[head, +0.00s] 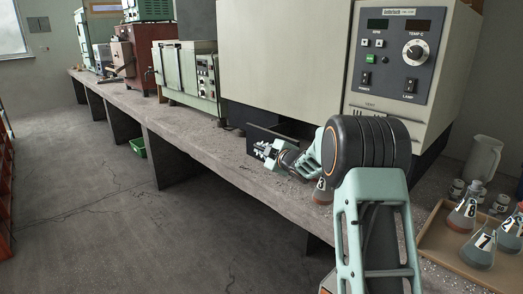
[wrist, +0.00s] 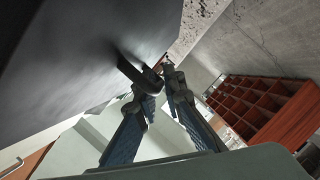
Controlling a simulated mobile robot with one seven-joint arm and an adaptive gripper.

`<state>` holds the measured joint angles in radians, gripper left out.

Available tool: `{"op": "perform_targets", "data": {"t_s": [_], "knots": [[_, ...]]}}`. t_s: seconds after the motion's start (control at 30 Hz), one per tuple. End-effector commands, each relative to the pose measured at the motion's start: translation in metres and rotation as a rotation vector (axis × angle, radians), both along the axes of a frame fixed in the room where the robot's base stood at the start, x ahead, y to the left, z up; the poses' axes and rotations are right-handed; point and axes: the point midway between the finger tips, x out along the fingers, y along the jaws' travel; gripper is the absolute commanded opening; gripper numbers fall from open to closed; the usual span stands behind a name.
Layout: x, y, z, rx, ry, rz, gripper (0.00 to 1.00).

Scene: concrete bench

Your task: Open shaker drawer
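The shaker is the large beige machine (head: 285,60) with a control panel, on the bench. Its low dark drawer front (head: 257,133) stands a little out from the dark base, so the drawer looks partly open. In the wrist view the dark drawer front (wrist: 75,60) fills the upper left, with a dark bar handle (wrist: 140,73) sticking out. My gripper (head: 262,151) is at the drawer front. In the wrist view my gripper's fingertips (wrist: 161,84) close in around the handle's near end, and it looks shut on it. The drawer's inside is hidden.
A conical flask (head: 322,192) stands on the bench close beside my arm. A tray (head: 437,236) with numbered flasks and a white jug (head: 483,157) are at the right. The floor (head: 90,190) in front of the bench is clear. Red shelving (wrist: 262,105) stands across the room.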

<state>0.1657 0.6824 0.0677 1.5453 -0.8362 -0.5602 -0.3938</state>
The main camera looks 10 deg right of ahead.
Motion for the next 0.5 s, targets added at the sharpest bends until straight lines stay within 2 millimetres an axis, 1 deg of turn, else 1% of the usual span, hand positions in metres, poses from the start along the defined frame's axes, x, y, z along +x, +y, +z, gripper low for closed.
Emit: {"op": "perform_targets", "data": {"t_s": [0.03,0.33,0.43,0.5], "knots": [[-0.001,0.004,-0.003,0.000,0.005,0.006,0.14],[-0.002,0.002,-0.001,0.000,0.002,0.003,0.14],[-0.007,0.000,0.001,0.001,0.002,0.003,0.14],[-0.014,-0.003,0.002,0.001,0.002,0.002,0.14]]}}
